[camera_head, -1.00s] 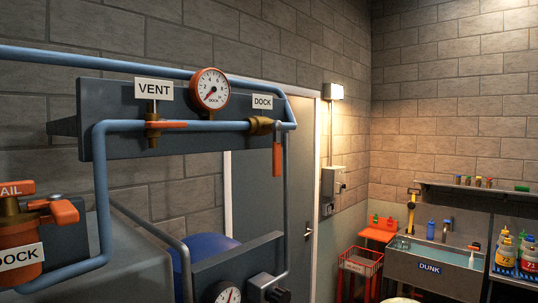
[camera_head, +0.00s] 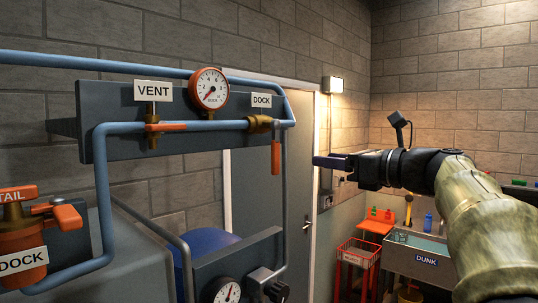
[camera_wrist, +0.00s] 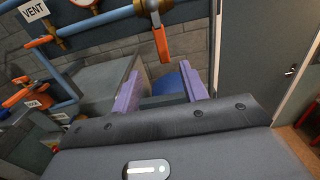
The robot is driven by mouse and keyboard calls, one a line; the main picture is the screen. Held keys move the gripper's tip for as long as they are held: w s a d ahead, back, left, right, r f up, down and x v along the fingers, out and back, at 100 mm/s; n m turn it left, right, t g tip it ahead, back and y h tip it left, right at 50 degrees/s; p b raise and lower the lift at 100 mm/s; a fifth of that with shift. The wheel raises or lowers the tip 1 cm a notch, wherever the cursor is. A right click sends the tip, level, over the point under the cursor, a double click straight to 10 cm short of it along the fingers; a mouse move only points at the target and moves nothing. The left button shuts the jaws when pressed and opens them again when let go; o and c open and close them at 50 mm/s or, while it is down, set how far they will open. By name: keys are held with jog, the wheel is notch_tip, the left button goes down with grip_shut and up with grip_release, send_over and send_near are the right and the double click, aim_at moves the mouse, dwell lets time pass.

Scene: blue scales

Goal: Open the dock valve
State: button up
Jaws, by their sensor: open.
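The dock valve (camera_head: 261,124) is a brass body on the blue pipe under the DOCK label (camera_head: 262,101). Its orange lever (camera_head: 276,158) hangs straight down, across the horizontal pipe. My gripper (camera_head: 322,161) is to the right of the lever in the head view, apart from it, pointing left. In the wrist view the two purple fingers of my gripper (camera_wrist: 167,88) are spread with nothing between them. The orange lever (camera_wrist: 161,44) shows there above and beyond the fingertips.
The VENT valve (camera_head: 152,128) has an orange handle along the pipe, left of the pressure gauge (camera_head: 208,88). A vertical blue pipe (camera_head: 286,220) runs down near the lever. An orange filter housing (camera_head: 20,250) is at lower left. A door (camera_head: 300,160) stands behind.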

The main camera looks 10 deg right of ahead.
aim_at(277, 154)
jog(key=p+x, duration=0.7)
jog(key=x, duration=1)
jog(key=shift+w+a+p, duration=0.1)
jog(key=shift+w+p, duration=0.1)
jog(key=shift+p, duration=0.15)
jog(key=shift+f, duration=0.1)
grip_shut()
